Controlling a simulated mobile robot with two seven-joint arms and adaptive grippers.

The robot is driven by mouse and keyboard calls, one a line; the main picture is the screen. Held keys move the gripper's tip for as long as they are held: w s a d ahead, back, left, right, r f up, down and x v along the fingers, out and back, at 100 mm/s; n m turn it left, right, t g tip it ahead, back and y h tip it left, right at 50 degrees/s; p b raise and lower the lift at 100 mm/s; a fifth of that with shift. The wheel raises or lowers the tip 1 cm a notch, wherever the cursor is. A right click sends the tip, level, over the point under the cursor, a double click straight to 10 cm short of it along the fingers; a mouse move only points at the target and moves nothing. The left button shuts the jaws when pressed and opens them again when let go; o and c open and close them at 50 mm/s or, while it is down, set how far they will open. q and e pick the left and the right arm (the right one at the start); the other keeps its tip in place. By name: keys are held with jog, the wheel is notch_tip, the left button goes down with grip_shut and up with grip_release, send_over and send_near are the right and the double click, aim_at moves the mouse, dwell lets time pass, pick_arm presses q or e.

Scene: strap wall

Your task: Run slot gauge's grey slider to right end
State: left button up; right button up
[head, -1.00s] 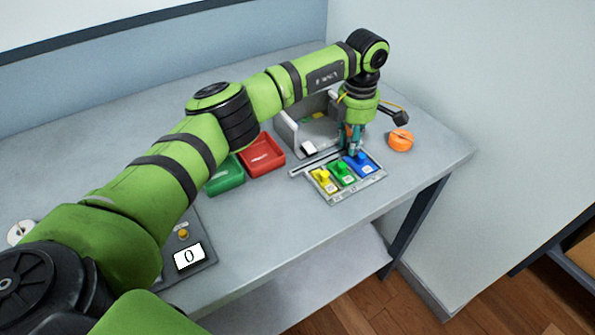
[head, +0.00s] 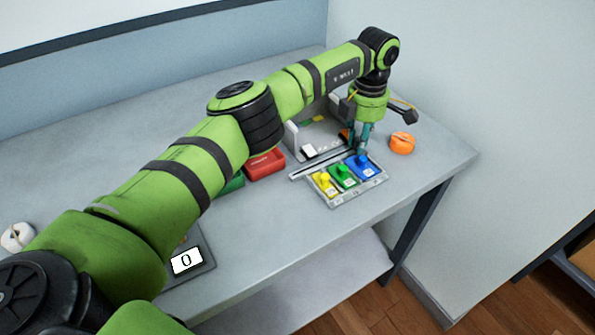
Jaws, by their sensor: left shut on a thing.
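The slot gauge (head: 318,165) is a narrow grey rail with a dark slot, lying along the back of the panel with coloured blocks. My left gripper (head: 361,151) points down at the right end of this rail, with its fingers shut. The grey slider is hidden by the fingers, which close on it. I cannot make out how much slot lies beyond it on the right. My right gripper is not in view.
A panel (head: 345,196) with yellow, green and blue blocks lies just in front of the rail. A grey holder (head: 292,138) stands behind it. An orange round item (head: 402,143) sits to the right, and a red tray (head: 265,164) to the left.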

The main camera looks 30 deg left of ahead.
pick_arm(q)
jog(key=o, duration=0.6)
jog(key=shift+f, duration=0.25)
jog(key=shift+r, duration=0.1)
jog(key=shift+w+r+p, duration=0.15)
jog(key=shift+r+p, duration=0.65)
jog(key=shift+r, duration=0.15)
notch_tip(320, 180, up, 4)
jog(key=p, duration=0.3)
jog(key=shift+r, duration=0.15)
jog(key=shift+c, duration=0.5)
